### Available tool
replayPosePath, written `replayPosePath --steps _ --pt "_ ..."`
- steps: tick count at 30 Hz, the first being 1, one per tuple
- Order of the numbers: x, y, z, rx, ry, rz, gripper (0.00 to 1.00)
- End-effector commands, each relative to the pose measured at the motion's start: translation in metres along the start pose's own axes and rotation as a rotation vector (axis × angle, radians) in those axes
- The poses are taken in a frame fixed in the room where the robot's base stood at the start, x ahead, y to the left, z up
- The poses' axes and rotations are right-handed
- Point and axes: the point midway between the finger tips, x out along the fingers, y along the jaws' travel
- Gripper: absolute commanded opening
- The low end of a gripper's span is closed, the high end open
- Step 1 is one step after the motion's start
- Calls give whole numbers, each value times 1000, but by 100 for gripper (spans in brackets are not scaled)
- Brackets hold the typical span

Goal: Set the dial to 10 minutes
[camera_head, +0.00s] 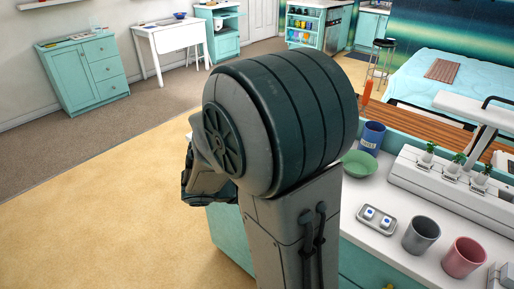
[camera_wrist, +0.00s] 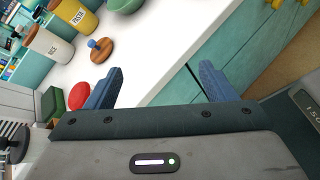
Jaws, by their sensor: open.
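No dial is clearly identifiable in either view. In the wrist view, my gripper (camera_wrist: 160,70) is open and empty, its two blue fingers wide apart above the white counter (camera_wrist: 165,45) and its teal front. A dark panel with light digits (camera_wrist: 311,108) is cut off by the right edge; I cannot tell whether it belongs to a timer. A round wooden piece with a blue knob (camera_wrist: 98,48) stands on the counter beyond the left finger. A red rounded object (camera_wrist: 78,96) is beside that finger. In the head view, my arm hides my gripper.
The wrist view shows a rice canister (camera_wrist: 50,45), a pasta canister (camera_wrist: 75,15) and a green bowl (camera_wrist: 125,4). In the head view, a grey cup (camera_head: 421,235), a pink cup (camera_head: 464,258) and a small tray (camera_head: 376,229) stand on the counter. Open floor (camera_head: 110,200) lies left.

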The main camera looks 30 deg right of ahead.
Motion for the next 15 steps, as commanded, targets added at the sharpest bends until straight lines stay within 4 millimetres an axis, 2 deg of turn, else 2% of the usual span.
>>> replayPosePath --steps 1,6,10,15 --pt "8 11 -16 -97 -63 76 77" --pt "12 54 -52 -357 -235 332 77" --pt "7 75 -79 -483 -316 477 77" --pt "2 88 -97 -557 -362 573 77"
